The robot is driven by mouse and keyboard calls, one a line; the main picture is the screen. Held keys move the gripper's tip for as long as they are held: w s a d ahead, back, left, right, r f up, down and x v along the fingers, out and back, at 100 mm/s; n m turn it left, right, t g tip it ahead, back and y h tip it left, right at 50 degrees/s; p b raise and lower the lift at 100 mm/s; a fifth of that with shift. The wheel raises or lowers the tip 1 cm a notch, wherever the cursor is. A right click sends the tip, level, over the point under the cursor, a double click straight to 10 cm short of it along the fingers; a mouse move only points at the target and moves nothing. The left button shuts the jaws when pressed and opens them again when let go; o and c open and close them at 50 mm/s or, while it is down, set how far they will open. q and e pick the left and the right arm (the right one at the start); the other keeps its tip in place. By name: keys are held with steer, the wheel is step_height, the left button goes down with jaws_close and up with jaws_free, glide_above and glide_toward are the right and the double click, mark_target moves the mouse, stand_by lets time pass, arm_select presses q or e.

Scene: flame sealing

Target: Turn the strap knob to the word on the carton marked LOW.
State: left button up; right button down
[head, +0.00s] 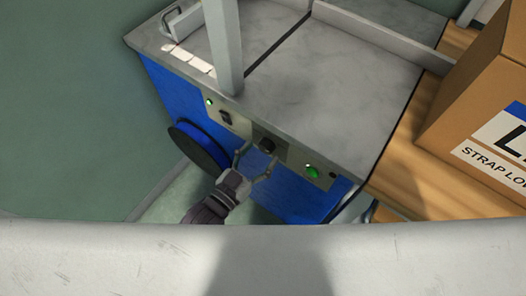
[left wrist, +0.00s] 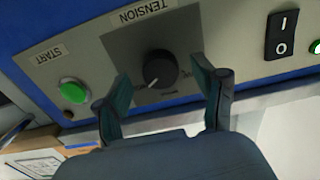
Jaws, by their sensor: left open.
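The strap knob (left wrist: 160,68) is a round black dial on a grey panel under the word TENSION. A white mark on it points toward the lower left of the left wrist view. Small words sit around it, too blurred to read. In the head view the knob (head: 267,146) is on the machine's front panel. My left gripper (head: 260,154) is open, its fingers (left wrist: 160,74) on either side of the knob, and I cannot tell if they touch it. The carton (head: 462,100) at the right shows a large L and "STRAP LO", cut off by the picture edge. My right gripper is not in view.
A green START button (left wrist: 73,92) and a black power switch (left wrist: 281,35) flank the knob. The blue strapping machine (head: 175,95) has a grey top with an upright post (head: 222,45) and a black reel (head: 198,146) at its front. The carton stands on a wooden surface (head: 400,175).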

arm_select(q)
steer(key=shift+x, duration=0.85)
steer(key=shift+c, duration=0.3)
steer(key=c, duration=1.1)
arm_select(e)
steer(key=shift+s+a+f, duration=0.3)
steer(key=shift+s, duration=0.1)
